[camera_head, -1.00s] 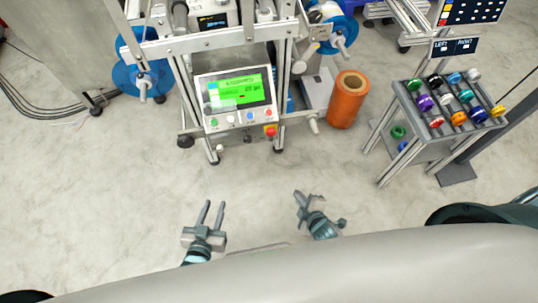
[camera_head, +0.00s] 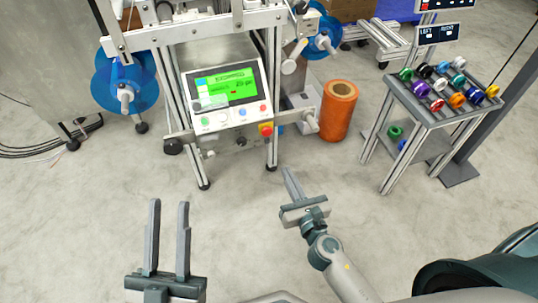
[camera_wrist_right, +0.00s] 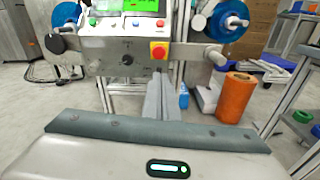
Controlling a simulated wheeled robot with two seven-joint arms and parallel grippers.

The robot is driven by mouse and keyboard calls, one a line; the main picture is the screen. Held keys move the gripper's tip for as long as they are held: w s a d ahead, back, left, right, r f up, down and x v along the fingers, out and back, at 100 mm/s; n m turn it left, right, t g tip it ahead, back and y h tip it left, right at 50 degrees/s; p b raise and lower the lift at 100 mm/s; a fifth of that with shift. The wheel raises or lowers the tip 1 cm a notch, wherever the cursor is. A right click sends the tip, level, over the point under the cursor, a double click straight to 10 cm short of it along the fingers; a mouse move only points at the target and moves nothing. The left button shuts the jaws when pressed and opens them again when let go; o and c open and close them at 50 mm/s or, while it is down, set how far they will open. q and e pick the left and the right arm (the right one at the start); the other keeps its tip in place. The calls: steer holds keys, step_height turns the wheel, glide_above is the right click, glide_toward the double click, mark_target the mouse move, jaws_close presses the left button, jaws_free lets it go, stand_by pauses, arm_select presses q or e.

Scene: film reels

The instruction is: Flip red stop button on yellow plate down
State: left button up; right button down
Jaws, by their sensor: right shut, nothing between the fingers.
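The red stop button (camera_head: 265,129) sits on a small yellow plate (camera_head: 267,134) at the lower right corner of the machine's control panel. It also shows in the right wrist view as a red button (camera_wrist_right: 158,52) on a yellow plate (camera_wrist_right: 166,44). My right gripper (camera_head: 290,183) is shut and empty, below and in front of the button, apart from it. In the right wrist view its closed fingers (camera_wrist_right: 160,97) point toward the area just under the button. My left gripper (camera_head: 168,238) is open and empty, low at the left, away from the machine.
The control panel (camera_head: 225,95) has a green screen and small coloured buttons. An orange roll (camera_head: 338,112) stands on the floor right of the machine. A rack (camera_head: 440,112) with several coloured reels is at the right. The floor (camera_head: 110,200) in front is clear.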

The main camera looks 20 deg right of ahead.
arm_select(q)
steer(key=shift+s+a+r+t, duration=0.15)
steer(key=shift+s+a+r, duration=0.05)
steer(key=shift+s+r, duration=0.25)
steer(key=shift+s+a+r+t, duration=0.15)
steer(key=shift+s+a+r, duration=0.05)
steer(key=shift+s+r, duration=0.2)
arm_select(e)
steer(key=shift+s+a+r+n, duration=0.15)
steer(key=shift+s+r+n, duration=0.05)
steer(key=shift+r+n, duration=0.45)
arm_select(q)
steer(key=shift+f, duration=0.1)
arm_select(e)
steer(key=shift+w+f, duration=0.1)
steer(key=shift+w, duration=0.05)
glide_toward(268, 132)
steer(key=w, duration=0.5)
steer(key=shift+f, duration=0.3)
steer(key=shift+w+b, duration=0.3)
steer(key=shift+w, duration=0.45)
arm_select(q)
steer(key=shift+w+a+r, duration=0.1)
steer(key=shift+a+r, duration=0.15)
steer(key=shift+r, duration=0.25)
